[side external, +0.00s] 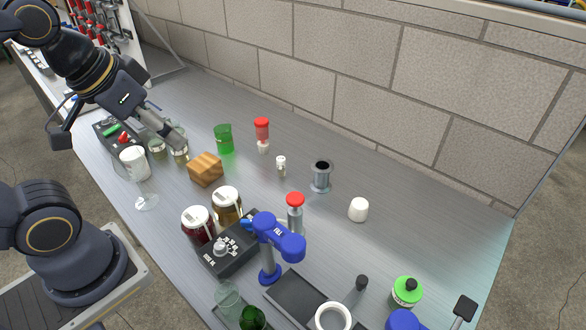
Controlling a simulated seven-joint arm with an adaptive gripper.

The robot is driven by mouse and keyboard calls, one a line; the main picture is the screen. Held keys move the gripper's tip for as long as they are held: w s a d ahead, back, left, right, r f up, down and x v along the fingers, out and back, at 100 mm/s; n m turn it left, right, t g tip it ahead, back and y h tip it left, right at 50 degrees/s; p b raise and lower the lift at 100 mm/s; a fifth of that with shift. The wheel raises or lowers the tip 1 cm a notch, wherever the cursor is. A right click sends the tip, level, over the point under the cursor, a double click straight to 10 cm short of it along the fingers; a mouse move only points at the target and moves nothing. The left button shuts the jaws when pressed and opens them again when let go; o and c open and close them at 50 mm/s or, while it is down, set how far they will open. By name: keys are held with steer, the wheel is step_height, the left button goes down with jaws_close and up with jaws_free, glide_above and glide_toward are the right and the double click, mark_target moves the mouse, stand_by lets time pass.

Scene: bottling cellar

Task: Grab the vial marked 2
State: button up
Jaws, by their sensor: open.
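A small clear vial with a pale cap (281,166) stands upright near the middle of the bench. I cannot read a number on it, so I cannot tell whether it is the vial marked 2. My gripper (176,146) is at the left end of the bench, well to the left of this vial and apart from it. It is open, with its fingers pointing down and right, by a glass jar (181,157). I cannot tell whether the fingers touch that jar.
A wooden block (206,169) and a green glass (224,138) lie between my gripper and the vial. A red-topped dispenser (262,130) stands behind it, a metal cylinder (321,177) to its right. Lidded jars (227,205) and a blue capping device (268,249) stand in front.

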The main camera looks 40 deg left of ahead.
steer(key=w+a+r+n, duration=0.1)
steer(key=w+r, duration=0.3)
steer(key=w, duration=0.3)
steer(key=w+r, duration=0.3)
steer(key=w, duration=0.4)
steer(key=n+g, duration=0.1)
steer(key=g, duration=0.1)
glide_above(281, 158)
steer(key=s+d, duration=0.2)
step_height(281, 158, down, 13)
steer(key=f, duration=0.6)
steer(key=w+a+f+g, duration=0.1)
steer(key=f, duration=0.6)
steer(key=w+a+f+g, duration=0.1)
steer(key=f, duration=0.5)
steer(key=shift+w+f, duration=0.1)
steer(key=shift+f, duration=0.15)
step_height(281, 158, down, 6)
steer(key=shift+r, duration=0.1)
jaws_close()
